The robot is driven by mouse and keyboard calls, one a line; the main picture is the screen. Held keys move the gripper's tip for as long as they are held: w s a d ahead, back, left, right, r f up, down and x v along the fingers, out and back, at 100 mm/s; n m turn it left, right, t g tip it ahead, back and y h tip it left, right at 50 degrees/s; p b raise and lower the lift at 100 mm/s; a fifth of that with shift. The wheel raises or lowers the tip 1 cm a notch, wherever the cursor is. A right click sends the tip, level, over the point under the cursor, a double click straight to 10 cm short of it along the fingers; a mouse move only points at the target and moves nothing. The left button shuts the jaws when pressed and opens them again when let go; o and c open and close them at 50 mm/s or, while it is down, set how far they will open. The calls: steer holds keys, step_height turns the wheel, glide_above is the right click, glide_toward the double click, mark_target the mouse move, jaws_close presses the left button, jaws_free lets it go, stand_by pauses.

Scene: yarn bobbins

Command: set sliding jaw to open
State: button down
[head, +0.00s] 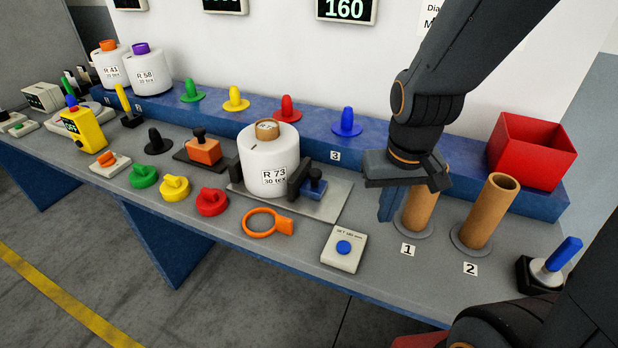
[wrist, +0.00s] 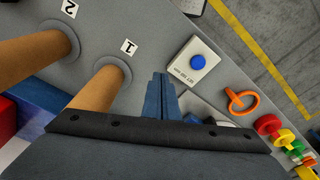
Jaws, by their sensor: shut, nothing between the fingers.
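The sliding jaw (head: 299,178) is a dark upright block with a blue handle (head: 313,188). It stands on a grey metal plate (head: 325,207), close against the right side of the white bobbin R 73 (head: 262,172); I cannot tell whether they touch. A dark fixed-looking block at the bobbin's left is mostly hidden. My gripper (head: 388,207) is shut and empty, right of the jaw and beside brown tube 1. Its blue fingers (wrist: 160,94) lie together in the wrist view, where the jaw is largely hidden behind my gripper.
Brown tubes 1 (head: 419,208) and 2 (head: 487,212) stand right of the plate. A red bin (head: 532,151) is at the back right. A blue-button box (head: 344,248) and an orange ring (head: 262,222) lie in front. Coloured pegs line the blue ledge behind.

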stand_by(0.3)
steer(key=c, duration=2)
jaws_free()
steer(key=shift+w+a, duration=0.1)
steer(key=shift+w, duration=0.2)
steer(key=o, duration=0.7)
steer(key=w+a+n, duration=0.1)
steer(key=w+n, duration=0.1)
steer(key=w, duration=0.1)
steer(key=w+a+r+n+b, duration=0.1)
steer(key=w+a+n, duration=0.1)
steer(key=w+n, duration=0.1)
steer(key=w+a+n+b, duration=0.1)
steer(key=w+a+n, duration=0.1)
steer(key=w+n, duration=0.1)
steer(key=shift+w+r+g, duration=0.15)
steer(key=shift+w+r, duration=0.05)
steer(key=shift+w, duration=0.25)
steer(key=shift+w+r+g, duration=0.15)
steer(key=shift+w, duration=0.3)
steer(key=shift+c, duration=0.2)
step_height(320, 180, up, 2)
steer(key=n+b, duration=0.1)
steer(key=n, duration=0.8)
glide_above(315, 171)
steer(key=shift+g, duration=0.4)
steer(key=shift+f, duration=0.1)
step_height(315, 171, down, 8)
steer(key=shift+r+p, duration=0.25)
steer(key=shift+p, duration=0.5)
